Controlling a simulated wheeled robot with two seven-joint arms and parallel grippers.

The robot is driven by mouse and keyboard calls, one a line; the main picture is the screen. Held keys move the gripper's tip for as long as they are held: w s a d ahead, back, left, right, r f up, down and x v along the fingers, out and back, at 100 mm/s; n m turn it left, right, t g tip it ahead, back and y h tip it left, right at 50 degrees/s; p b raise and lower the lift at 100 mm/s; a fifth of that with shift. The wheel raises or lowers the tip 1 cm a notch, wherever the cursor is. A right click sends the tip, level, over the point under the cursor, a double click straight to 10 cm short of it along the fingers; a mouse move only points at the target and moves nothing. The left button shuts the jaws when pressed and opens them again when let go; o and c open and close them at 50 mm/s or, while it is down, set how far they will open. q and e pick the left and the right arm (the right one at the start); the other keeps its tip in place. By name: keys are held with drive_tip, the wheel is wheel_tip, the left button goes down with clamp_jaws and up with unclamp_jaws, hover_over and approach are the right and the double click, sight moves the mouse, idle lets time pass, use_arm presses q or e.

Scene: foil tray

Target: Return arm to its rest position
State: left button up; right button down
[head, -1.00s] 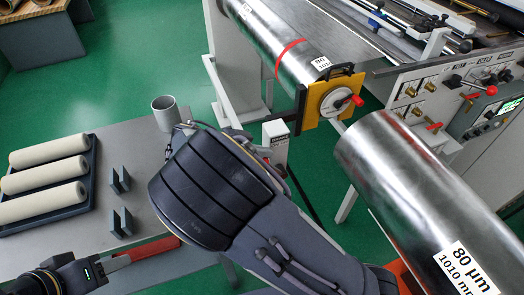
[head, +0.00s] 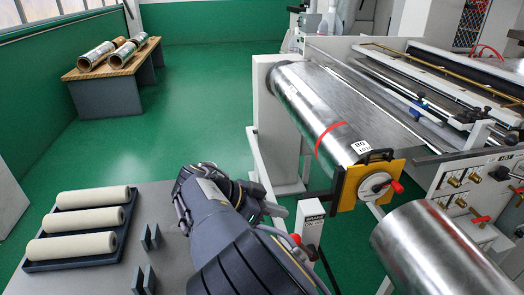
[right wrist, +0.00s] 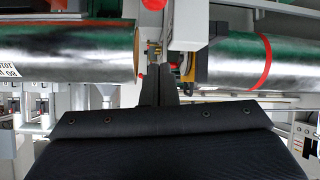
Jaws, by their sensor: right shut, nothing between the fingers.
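My right arm rises from the bottom middle of the head view and bends over the grey table. Its gripper (head: 276,209) points right, toward the white brake post, and is small and partly hidden there. In the right wrist view the two dark fingers (right wrist: 160,84) are together with nothing between them. Behind them are a shiny foil roll (right wrist: 70,52) on the left and the red-banded roll (right wrist: 235,62) on the right. My left gripper is out of view.
The grey table (head: 110,277) holds a dark tray (head: 128,233) with three cream rollers and small upright brackets (head: 150,237). The foil machine with its roll (head: 310,110) and a loose foil roll (head: 435,255) stand right. Green floor (head: 205,120) is clear behind.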

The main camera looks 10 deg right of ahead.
drive_tip(key=s+d+f+n+g+y, duration=0.3)
drive_tip(key=s+d+f+n+y, duration=0.25)
drive_tip(key=s+d+y, duration=0.55)
drive_tip(key=s+r+n+t+y, duration=0.2)
drive_tip(key=s+n+t+y, duration=0.2)
drive_tip(key=s+n+t, duration=0.3)
drive_tip(key=shift+s+d+r+n, duration=0.2)
drive_tip(key=shift+s+n, duration=0.25)
drive_tip(key=shift+s, duration=2.4)
